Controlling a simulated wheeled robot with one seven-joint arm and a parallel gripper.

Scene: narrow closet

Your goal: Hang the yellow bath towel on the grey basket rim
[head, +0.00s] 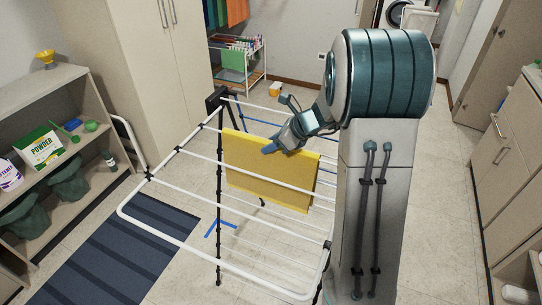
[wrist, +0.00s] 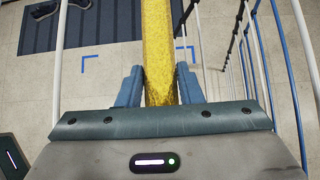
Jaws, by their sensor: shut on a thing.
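The yellow bath towel (head: 265,172) hangs over a rail of the white drying rack in the head view. My gripper (head: 283,148) is at the towel's top edge, near its middle. In the wrist view the towel (wrist: 157,55) runs as a narrow yellow strip between the two blue fingers of my gripper (wrist: 159,88), which is shut on it.
The white drying rack (head: 160,227) stands around the towel, with its rails close to my gripper. A dark striped mat (head: 110,250) lies on the floor at left. Shelves (head: 70,95) with a powder box (head: 40,148) stand at far left. Cabinets (head: 505,160) stand at right; open floor (head: 440,170) lies between.

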